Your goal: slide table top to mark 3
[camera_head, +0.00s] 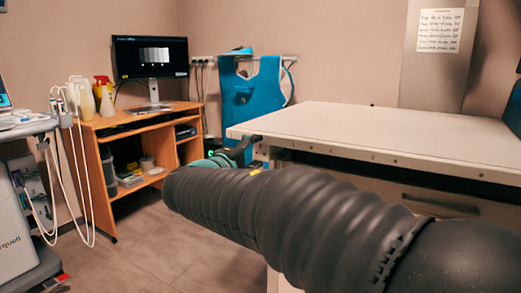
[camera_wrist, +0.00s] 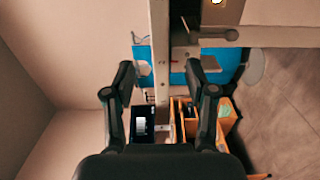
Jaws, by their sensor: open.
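The white table top (camera_head: 400,128) lies flat at the right of the head view, with small dark marks spaced along its front edge. I cannot read which mark is which. My gripper (camera_head: 236,151) is at its near left corner, partly hidden behind my dark ribbed arm. In the wrist view, turned on its side, my gripper (camera_wrist: 161,72) is open. A long pale strip, seemingly the table top's edge (camera_wrist: 159,50), runs between the two fingers in the picture. The fingers look apart from it, but its depth relative to them is unclear.
A wooden desk (camera_head: 150,118) with a monitor (camera_head: 150,57) stands at the back left. A blue apron (camera_head: 268,82) hangs at the wall behind the table. A cart with cables (camera_head: 28,125) stands far left. Tiled floor (camera_head: 160,255) is clear between cart and table.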

